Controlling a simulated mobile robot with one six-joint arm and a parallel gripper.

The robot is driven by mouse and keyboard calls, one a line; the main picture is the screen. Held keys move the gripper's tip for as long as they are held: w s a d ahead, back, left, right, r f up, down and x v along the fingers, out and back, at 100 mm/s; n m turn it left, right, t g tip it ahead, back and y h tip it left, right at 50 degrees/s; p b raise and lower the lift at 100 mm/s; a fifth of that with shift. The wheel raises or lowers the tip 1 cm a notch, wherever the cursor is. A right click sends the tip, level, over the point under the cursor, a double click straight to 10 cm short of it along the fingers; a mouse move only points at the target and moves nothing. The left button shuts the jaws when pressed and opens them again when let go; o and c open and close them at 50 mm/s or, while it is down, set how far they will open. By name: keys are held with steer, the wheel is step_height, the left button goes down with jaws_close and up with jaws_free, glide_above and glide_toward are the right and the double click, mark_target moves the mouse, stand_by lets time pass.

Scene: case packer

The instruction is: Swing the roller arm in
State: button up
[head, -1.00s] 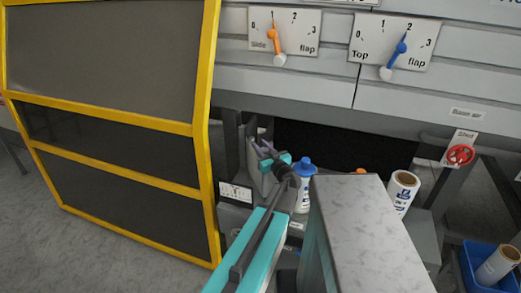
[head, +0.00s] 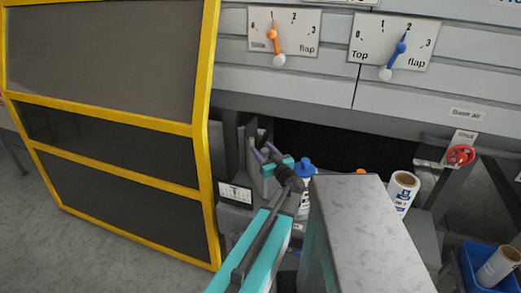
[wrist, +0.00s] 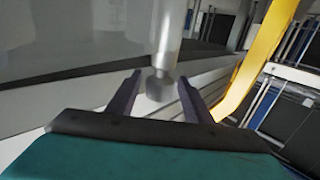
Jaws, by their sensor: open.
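My gripper (head: 262,150) is open in the head view, low in front of the dark opening under the machine's panel. In the wrist view its two purple-grey fingers (wrist: 159,79) stand apart. A grey upright rod with a rounded lower end (wrist: 167,35) shows between the fingertips, possibly part of the roller arm. I cannot tell whether it is inside the jaws or just beyond them, and I see no contact. In the head view I cannot clearly make out the roller arm; my own arm covers part of that area.
A yellow-framed dark guard door (head: 205,140) stands close left of my gripper. A white bottle with a blue cap (head: 305,165) stands just right of it. A white roll (head: 402,190), a red valve wheel (head: 460,155) and a blue bin (head: 475,270) are farther right.

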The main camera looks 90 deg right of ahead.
steer(key=b+v, duration=0.2)
steer(key=v, duration=0.9)
steer(key=shift+a, duration=0.25)
stand_by(0.3)
